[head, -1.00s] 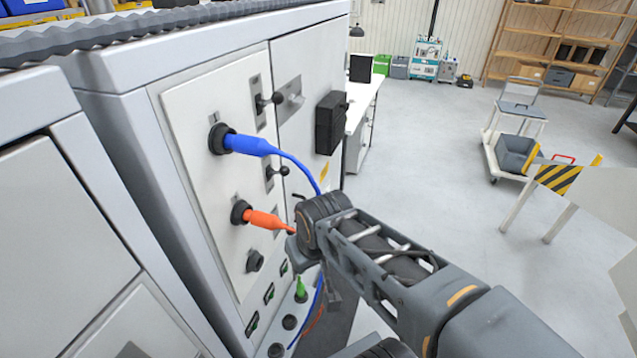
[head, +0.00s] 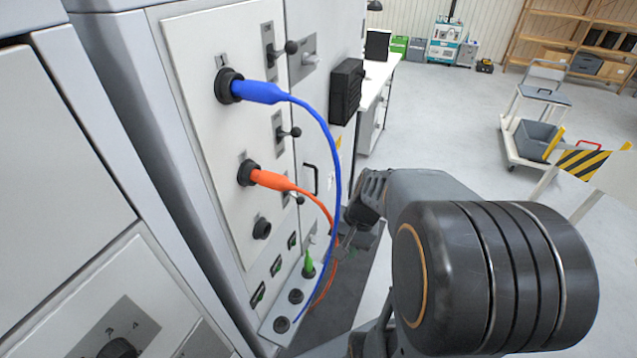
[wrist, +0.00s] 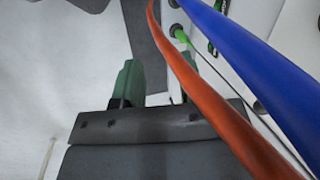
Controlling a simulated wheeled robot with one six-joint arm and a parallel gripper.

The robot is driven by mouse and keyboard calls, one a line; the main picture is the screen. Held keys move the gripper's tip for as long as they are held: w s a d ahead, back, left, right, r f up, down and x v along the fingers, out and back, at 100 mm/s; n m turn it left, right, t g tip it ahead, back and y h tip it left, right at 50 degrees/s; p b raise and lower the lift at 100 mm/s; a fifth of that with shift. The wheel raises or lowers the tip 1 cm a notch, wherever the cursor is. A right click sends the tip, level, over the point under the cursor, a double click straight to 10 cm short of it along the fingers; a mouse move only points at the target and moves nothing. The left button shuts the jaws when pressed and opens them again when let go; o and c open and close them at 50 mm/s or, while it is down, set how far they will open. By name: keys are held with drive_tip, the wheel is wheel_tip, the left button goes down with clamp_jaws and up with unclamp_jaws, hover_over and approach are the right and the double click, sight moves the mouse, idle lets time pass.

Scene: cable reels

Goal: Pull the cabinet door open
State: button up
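The grey cabinet (head: 130,75) stands at left and centre in the head view. Its front right door (head: 320,100) carries a black bar handle (head: 311,180) and a grey latch plate (head: 303,66), and looks closed. My gripper (head: 346,238) is low in front of this side, right of the cables and partly hidden by them. In the wrist view my gripper's (wrist: 160,78) green fingers stand apart with nothing seen between them. The right finger is mostly hidden behind the orange cable. The handle is not clearly seen in the wrist view.
A blue cable (head: 334,150) and an orange cable (head: 318,203) hang in loops from plugs between my arm and the cabinet; both cross close in front of the wrist camera (wrist: 245,65). A black box (head: 346,90) juts from the cabinet. A cart (head: 530,150) and striped barrier (head: 590,162) stand right.

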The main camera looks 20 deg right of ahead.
drive_tip(key=w+d+f+m+t+y+b, duration=0.3)
drive_tip(key=w+d+f+m+t+y, duration=0.3)
drive_tip(key=m, duration=0.6)
drive_tip(key=w+d+r+m+t, duration=0.5)
drive_tip(key=w+r+m+t, duration=0.1)
drive_tip(key=w+m+t, duration=0.35)
drive_tip(key=shift+g, duration=0.35)
drive_tip(key=x, duration=1.2)
drive_tip(key=shift+w+a+r, duration=0.15)
drive_tip(key=shift+w, duration=0.1)
clamp_jaws()
